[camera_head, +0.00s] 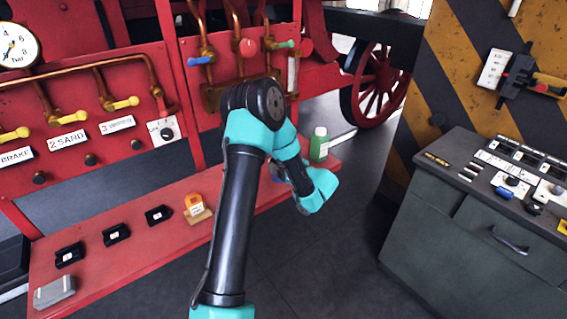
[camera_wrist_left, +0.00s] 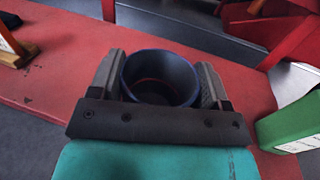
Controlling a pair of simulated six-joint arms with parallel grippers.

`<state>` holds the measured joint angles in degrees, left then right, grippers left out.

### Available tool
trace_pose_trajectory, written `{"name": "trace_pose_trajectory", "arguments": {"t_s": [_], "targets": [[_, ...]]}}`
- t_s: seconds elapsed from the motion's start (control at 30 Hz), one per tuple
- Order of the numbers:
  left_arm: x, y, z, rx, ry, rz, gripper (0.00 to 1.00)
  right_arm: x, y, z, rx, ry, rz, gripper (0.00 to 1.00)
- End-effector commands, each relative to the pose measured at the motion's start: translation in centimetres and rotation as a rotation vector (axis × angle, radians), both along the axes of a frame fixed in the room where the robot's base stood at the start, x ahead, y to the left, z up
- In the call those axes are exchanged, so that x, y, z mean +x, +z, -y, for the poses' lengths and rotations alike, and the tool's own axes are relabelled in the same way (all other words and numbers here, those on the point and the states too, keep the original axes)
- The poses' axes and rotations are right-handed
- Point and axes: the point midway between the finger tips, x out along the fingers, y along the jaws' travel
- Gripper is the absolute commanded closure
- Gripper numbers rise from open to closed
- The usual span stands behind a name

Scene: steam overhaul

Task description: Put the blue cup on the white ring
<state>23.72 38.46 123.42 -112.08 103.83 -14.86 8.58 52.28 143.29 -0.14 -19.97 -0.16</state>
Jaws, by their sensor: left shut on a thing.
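The blue cup (camera_wrist_left: 160,72) is between the two fingers of my left gripper (camera_wrist_left: 158,78) in the left wrist view, with its open top facing the camera. The fingers press on its left and right sides. The gripper is over the red bench, left of the green bottle. I cannot tell whether the cup's base touches the bench. In the head view my arm hides most of the gripper and cup. I cannot make out the white ring in either view. My right gripper is not in view.
The green bottle (camera_head: 319,144) stands on the red bench (camera_head: 140,214), close to the gripper's right. An orange tag on a wooden stand (camera_head: 196,209) is to the left, followed by several black blocks. Copper pipes and valves rise behind. A grey cabinet (camera_head: 450,225) stands at right.

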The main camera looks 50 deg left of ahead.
Motion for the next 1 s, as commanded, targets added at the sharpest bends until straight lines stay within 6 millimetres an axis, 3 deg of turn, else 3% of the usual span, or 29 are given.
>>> {"name": "trace_pose_trajectory", "arguments": {"t_s": [0.27,0.8,1.0], "targets": [[1.5,-0.2,-1.7,0.000,0.000,0.002,0.59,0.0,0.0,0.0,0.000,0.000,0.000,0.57],[8.7,-1.3,-9.8,0.001,0.001,0.002,0.59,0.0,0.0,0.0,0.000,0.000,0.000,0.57],[10.1,-1.4,-11.4,0.000,0.000,0.002,0.59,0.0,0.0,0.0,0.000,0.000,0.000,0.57]]}}
